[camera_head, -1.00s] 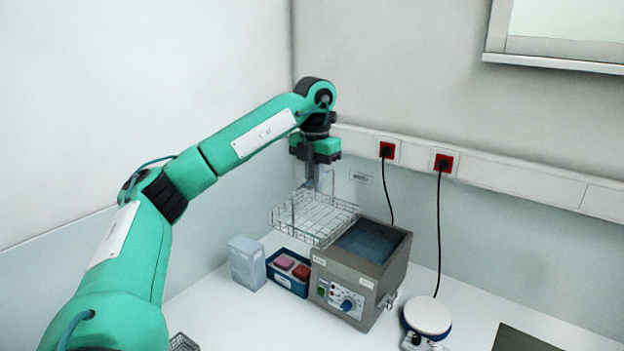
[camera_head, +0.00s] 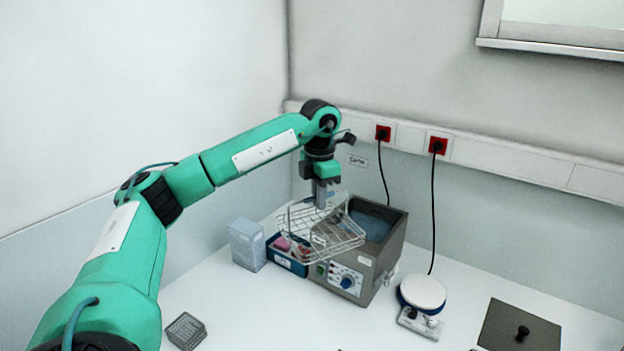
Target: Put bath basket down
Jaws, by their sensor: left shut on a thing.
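The bath basket (camera_head: 335,245), a shallow wire basket, hangs from my left gripper (camera_head: 321,203). The gripper is shut on it at its back side. The basket is in the air in front of the open water bath (camera_head: 350,277), a grey box with a blue-grey inside and a dial on its front. In the picture the basket covers part of the bath's left side and part of the blue tray behind it. Its exact height above the table cannot be told. My right gripper is not in view.
A blue tray (camera_head: 288,263) with pink and red items and a pale translucent box (camera_head: 247,244) stand left of the bath. A small wire rack (camera_head: 186,331) is at the front left. A round white-topped device (camera_head: 422,293) and a dark plate with a knob (camera_head: 519,326) are to the right.

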